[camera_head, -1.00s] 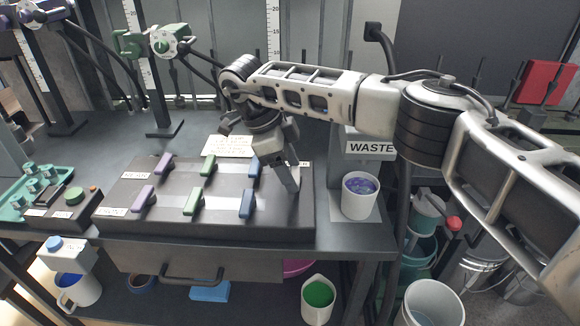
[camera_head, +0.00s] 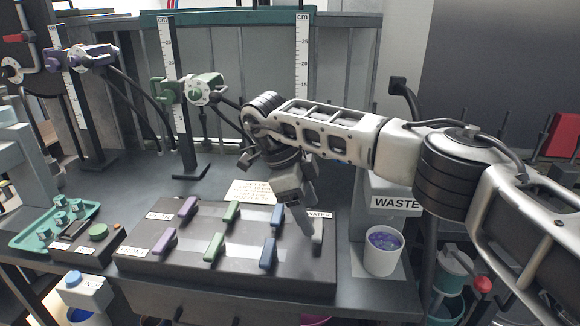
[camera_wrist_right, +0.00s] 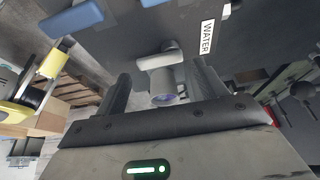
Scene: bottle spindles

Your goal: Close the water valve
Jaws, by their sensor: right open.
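The black valve panel (camera_head: 150,262) carries purple, green and blue handles in two rows, with a WATER label (camera_head: 319,214) at its far right. The same label (camera_wrist_right: 207,37) shows large in the right wrist view. Beside it is the pale grey water valve handle (camera_wrist_right: 160,60). My right gripper (camera_wrist_right: 162,77) is open, its two fingers on either side of the line to this handle, which lies near the fingertips. I cannot tell whether they touch it. In the head view the right gripper (camera_head: 304,222) hangs over the panel's right end and partly hides this spot. My left gripper is out of view.
A cup with purple liquid (camera_head: 382,252) stands right of the panel under the WASTE label (camera_head: 396,203). Two blue handles (camera_head: 278,214) (camera_head: 268,253) are close left of my gripper. A button box (camera_head: 88,245) and green tray (camera_head: 50,226) lie at the left.

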